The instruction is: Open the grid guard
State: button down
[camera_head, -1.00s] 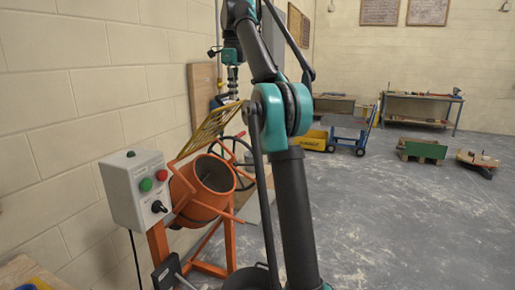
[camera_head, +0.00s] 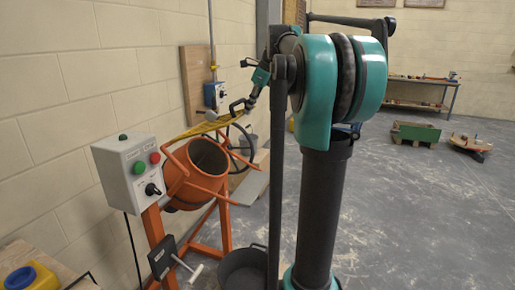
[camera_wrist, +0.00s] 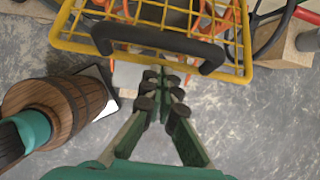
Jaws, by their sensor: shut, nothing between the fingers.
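The grid guard (camera_head: 190,131) is a yellow wire frame above the mouth of the orange mixer drum (camera_head: 185,185). In the head view it is seen nearly edge-on, tilted with its right end higher. The wrist view shows its yellow bars (camera_wrist: 85,47) and its black handle (camera_wrist: 155,40) close up. My gripper (camera_wrist: 164,82) is shut and empty, its dark fingertips just below the handle in that picture. I cannot tell whether they touch it. In the head view my gripper (camera_head: 238,107) is small near the guard's raised end, and its fingers are hard to make out.
A grey control box (camera_head: 133,172) with green and red buttons stands left of the drum. A black tub (camera_head: 243,270) is on the floor at the mixer's right foot. A block wall (camera_head: 50,100) runs along the left. Open floor (camera_head: 420,220) lies to the right.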

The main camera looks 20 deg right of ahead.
notch_tip(320, 180, down, 14)
jog(key=s+d+t+y, duration=0.2)
jog(key=t+y, duration=0.1)
jog(key=y, duration=0.1)
jog(key=w+d+v, duration=0.1)
jog(key=v, duration=0.9)
jog(key=w+a+f, duration=0.3)
jog(key=w+a, duration=0.1)
jog(key=a, duration=0.3)
jog(key=shift+w+f, duration=0.15)
jog(key=shift+w, duration=0.25)
jog(key=shift+h, duration=0.3)
